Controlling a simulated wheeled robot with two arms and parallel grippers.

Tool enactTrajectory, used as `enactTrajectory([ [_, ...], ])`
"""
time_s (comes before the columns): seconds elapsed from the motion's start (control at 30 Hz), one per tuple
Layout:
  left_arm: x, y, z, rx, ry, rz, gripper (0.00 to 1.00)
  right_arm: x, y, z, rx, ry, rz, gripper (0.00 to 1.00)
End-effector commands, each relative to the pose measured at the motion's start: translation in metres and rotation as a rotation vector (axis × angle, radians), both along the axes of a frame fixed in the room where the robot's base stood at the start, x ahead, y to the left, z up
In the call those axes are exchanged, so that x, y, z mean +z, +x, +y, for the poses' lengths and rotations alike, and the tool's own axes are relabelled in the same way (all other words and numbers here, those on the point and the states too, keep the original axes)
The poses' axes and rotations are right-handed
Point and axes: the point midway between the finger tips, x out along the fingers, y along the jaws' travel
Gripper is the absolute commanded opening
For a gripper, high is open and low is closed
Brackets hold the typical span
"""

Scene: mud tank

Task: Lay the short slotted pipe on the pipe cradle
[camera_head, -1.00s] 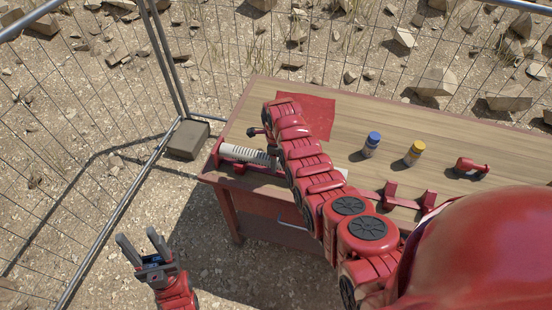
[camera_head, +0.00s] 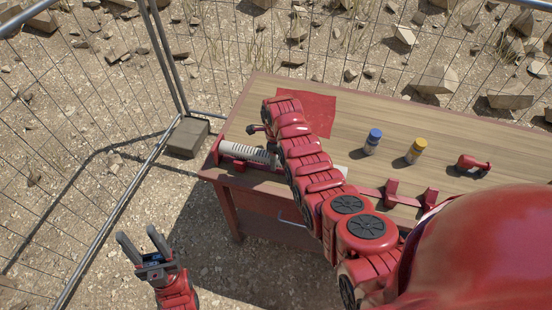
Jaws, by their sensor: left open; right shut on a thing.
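A pale slotted pipe (camera_head: 242,152) lies low along the table's left front edge, close to red supports (camera_head: 222,158). My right arm covers its middle; a pale piece shows on the arm's other side, and I cannot tell if it is the same pipe. My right gripper (camera_head: 271,152) is shut on the pipe, mostly hidden by its own arm. A red cradle (camera_head: 391,192) with upright brackets lies along the front edge to the right. I cannot tell if the pipe rests on supports or hangs just above. My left gripper (camera_head: 145,246) is open and empty, off the table.
On the wooden table (camera_head: 330,147) are a red mat (camera_head: 318,112), a blue-capped bottle (camera_head: 373,142), a yellow-capped bottle (camera_head: 416,151) and a red object (camera_head: 473,163). A wire fence (camera_head: 160,50) stands behind and left. The table's middle is partly clear.

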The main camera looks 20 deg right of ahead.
Motion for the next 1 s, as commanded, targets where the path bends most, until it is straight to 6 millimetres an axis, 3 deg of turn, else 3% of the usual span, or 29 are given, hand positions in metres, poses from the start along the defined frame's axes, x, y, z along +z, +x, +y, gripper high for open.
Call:
enactTrajectory([
  [0.8,-0.01,0.0,0.0,0.0,0.0,0.0,0.5,-0.009,0.0,0.0,0.0,0.0,0.0,0.0],
  [0.83,-0.01,0.0,0.0,0.0,0.0,0.0,0.5,-0.009,0.0,0.0,0.0,0.0,0.0,0.64],
  [1.0,-0.01,0.0,0.0,0.0,0.0,0.0,0.5,-0.009,0.0,0.0,0.0,0.0,0.0,0.93],
])
